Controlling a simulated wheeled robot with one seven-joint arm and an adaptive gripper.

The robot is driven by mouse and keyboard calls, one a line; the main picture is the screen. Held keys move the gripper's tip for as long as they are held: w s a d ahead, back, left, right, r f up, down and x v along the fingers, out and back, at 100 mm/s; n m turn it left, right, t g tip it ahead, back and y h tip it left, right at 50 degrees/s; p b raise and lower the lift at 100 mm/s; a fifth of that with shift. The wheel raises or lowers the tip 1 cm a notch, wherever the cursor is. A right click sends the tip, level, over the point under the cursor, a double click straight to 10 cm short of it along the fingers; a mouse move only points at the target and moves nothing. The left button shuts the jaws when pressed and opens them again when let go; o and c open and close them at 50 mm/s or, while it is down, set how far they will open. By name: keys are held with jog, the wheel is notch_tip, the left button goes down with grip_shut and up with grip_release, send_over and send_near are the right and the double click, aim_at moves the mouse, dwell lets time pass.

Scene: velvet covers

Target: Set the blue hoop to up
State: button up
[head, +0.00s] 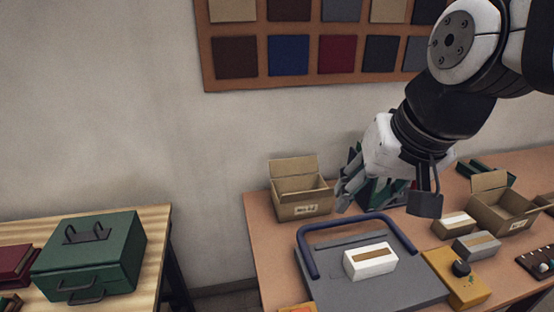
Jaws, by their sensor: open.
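The blue hoop (345,223) is a U-shaped bar on a flat grey device (340,290) on the right-hand table. Its crossbar runs along the device's far side and its two arms come down towards the near side. From this single view I cannot tell its exact tilt. My gripper (343,196) is open and hangs beyond the crossbar in the picture, with its fingers pointing down and left. No contact with the hoop shows. A white box with a tan strip (370,261) sits on the device's top, between the hoop's arms.
An open cardboard box (302,196) stands behind the device on the left. A yellow box with a black knob (457,278) is right of it, near small boxes and another carton (498,212). A green case (90,258) rests on a separate wooden table.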

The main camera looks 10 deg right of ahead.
jog(key=w+d+f+m+g+b, duration=0.1)
jog(key=w+d+f+m+b, duration=0.2)
jog(key=w, duration=0.7)
jog(key=m+g+b, duration=0.2)
jog(key=m+b, duration=0.1)
jog(key=m, duration=0.9)
send_over(339, 220)
jog(key=s, duration=0.3)
notch_tip(339, 220, down, 24)
jog(key=r, duration=0.1)
jog(key=shift+h, duration=0.3)
jog(key=w+f, duration=0.1)
jog(key=f, duration=0.3)
jog(key=w+f, duration=0.1)
jog(key=f, duration=0.8)
jog(key=shift+w+f+p, duration=0.1)
jog(key=shift+w+p, duration=0.25)
jog(key=shift+w, duration=0.05)
grip_shut()
